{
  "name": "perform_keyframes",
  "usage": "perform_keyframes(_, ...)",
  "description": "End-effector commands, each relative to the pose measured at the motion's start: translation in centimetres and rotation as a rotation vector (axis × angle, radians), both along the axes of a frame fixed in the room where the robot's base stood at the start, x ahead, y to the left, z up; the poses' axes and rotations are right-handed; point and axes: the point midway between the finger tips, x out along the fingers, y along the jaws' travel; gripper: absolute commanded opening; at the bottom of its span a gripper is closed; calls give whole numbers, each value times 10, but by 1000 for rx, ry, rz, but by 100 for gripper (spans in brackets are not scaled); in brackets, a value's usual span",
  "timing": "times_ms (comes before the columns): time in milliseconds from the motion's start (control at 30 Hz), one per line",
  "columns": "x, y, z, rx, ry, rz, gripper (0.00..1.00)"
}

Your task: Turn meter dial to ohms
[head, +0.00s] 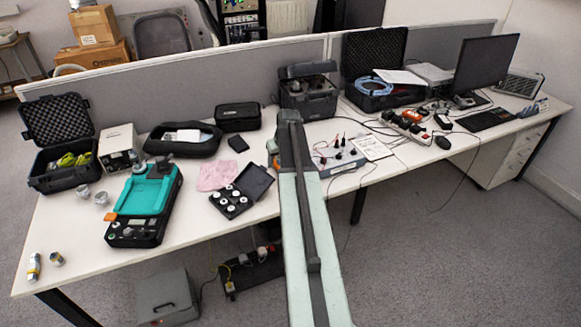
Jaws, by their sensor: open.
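I cannot tell for sure which thing is the meter. A teal and black instrument (124,232) lies on the left part of the desk, with small controls on its near end. A flat panel unit (347,167) with dark knobs and red and black leads sits just right of my arm. Any dial marks are too small to read. My pale green arm reaches up the middle of the view to the desk. My gripper does not show; it seems hidden behind the dark far end of my arm.
An open black case (62,182) stands at the far left. A tray of white round pieces (257,182) lies left of my arm, beside a pink cloth (216,175). A monitor (484,62) and a keyboard (485,120) are at the right. The front left desk is mostly clear.

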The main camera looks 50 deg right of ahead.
Motion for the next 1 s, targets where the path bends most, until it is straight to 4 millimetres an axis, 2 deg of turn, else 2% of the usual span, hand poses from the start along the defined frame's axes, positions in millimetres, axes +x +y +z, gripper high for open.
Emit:
perform_keyframes(33,-7,-33,-1,-12,-15,-25,53)
perform_keyframes(100,-17,-57,0,-23,-28,-42,53)
perform_keyframes(167,-21,-67,1,-30,-34,-48,53)
perform_keyframes(333,-21,-68,-1,-32,-37,-49,53)
perform_keyframes(433,-19,-69,-10,-32,-36,-48,53)
perform_keyframes(800,3,-77,-68,-31,-35,-47,53)
perform_keyframes(1000,7,-78,-72,-31,-35,-47,53)
